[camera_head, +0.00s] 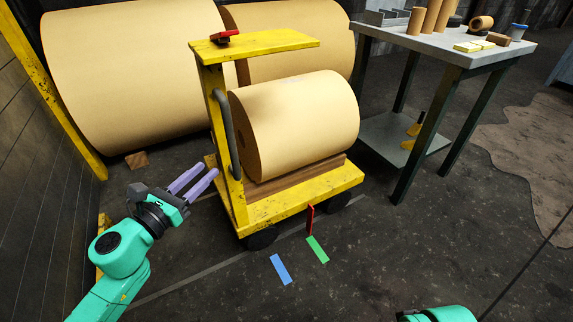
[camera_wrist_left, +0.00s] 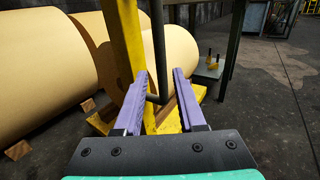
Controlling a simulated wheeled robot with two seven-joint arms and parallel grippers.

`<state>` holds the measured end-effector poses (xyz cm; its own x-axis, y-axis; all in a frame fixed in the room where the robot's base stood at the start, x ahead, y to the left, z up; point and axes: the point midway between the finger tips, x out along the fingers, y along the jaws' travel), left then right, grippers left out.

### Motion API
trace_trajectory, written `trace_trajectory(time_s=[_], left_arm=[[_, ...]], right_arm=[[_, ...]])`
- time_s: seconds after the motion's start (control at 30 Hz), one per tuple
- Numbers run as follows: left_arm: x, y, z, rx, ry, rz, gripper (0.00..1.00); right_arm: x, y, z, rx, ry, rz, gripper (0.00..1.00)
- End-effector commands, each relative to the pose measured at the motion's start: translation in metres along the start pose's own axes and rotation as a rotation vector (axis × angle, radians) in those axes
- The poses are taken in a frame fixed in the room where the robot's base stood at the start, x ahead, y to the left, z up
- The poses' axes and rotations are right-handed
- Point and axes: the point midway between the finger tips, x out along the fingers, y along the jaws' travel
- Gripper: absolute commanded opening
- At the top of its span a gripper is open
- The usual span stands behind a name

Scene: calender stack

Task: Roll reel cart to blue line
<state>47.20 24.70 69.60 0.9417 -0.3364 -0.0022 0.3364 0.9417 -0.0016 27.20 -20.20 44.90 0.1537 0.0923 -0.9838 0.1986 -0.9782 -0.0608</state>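The yellow reel cart (camera_head: 290,212) stands mid-floor, carrying a large tan paper reel (camera_head: 310,120) on a wooden block. Its dark grey handle (camera_head: 227,140) runs down the left yellow post. The blue line (camera_head: 281,269) is a short strip on the floor in front of the cart, left of a green strip (camera_head: 317,249). My left gripper (camera_head: 209,170) is open, its purple fingers apart and pointing at the handle. In the left wrist view, the handle (camera_wrist_left: 157,45) shows between the fingertips (camera_wrist_left: 160,74); contact cannot be told. My right gripper is out of view.
A grey table (camera_head: 455,48) with small rolls and boxes is at the right. A red object (camera_head: 224,37) lies on the cart's top bar. A red upright marker (camera_head: 310,219) is at the cart's front edge.

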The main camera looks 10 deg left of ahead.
Motion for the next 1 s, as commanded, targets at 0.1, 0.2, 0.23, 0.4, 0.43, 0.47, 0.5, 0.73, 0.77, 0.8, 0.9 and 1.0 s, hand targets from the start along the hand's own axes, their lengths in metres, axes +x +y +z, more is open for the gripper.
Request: trace_trajectory(time_s=[0.1,0.2,0.23,0.4,0.43,0.47,0.5,0.73,0.77,0.8,0.9,1.0], left_arm=[[0.009,-0.002,0.006,0.011,-0.006,-0.005,0.39],[0.027,-0.001,0.008,0.012,-0.007,-0.004,0.39],[0.033,-0.001,0.008,0.014,-0.005,-0.004,0.39],[0.068,0.000,0.008,0.007,-0.007,0.000,0.39],[0.074,0.000,0.008,0.006,-0.007,0.000,0.39],[0.081,0.000,0.008,0.006,-0.007,0.000,0.39],[0.089,0.000,0.008,0.007,-0.006,0.000,0.39],[0.132,0.001,0.006,0.001,-0.005,0.002,0.39],[0.136,0.000,0.006,0.000,-0.004,0.001,0.39],[0.140,0.001,0.005,0.001,-0.003,0.002,0.39],[0.145,0.000,0.005,0.003,-0.002,0.001,0.39],[0.145,0.000,0.004,0.002,-0.001,0.001,0.39]], right_arm=[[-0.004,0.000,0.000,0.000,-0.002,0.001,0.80],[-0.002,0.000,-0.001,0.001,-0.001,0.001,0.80],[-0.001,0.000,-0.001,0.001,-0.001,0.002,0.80],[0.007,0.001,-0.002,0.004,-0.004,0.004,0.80],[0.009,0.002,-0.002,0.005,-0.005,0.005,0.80],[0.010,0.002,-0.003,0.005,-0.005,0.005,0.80],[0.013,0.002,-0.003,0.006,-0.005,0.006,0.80],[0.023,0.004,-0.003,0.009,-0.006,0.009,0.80],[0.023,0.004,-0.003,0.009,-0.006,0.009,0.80],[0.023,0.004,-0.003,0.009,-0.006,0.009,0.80],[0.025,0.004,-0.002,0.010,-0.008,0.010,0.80],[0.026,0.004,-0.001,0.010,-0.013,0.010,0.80]])
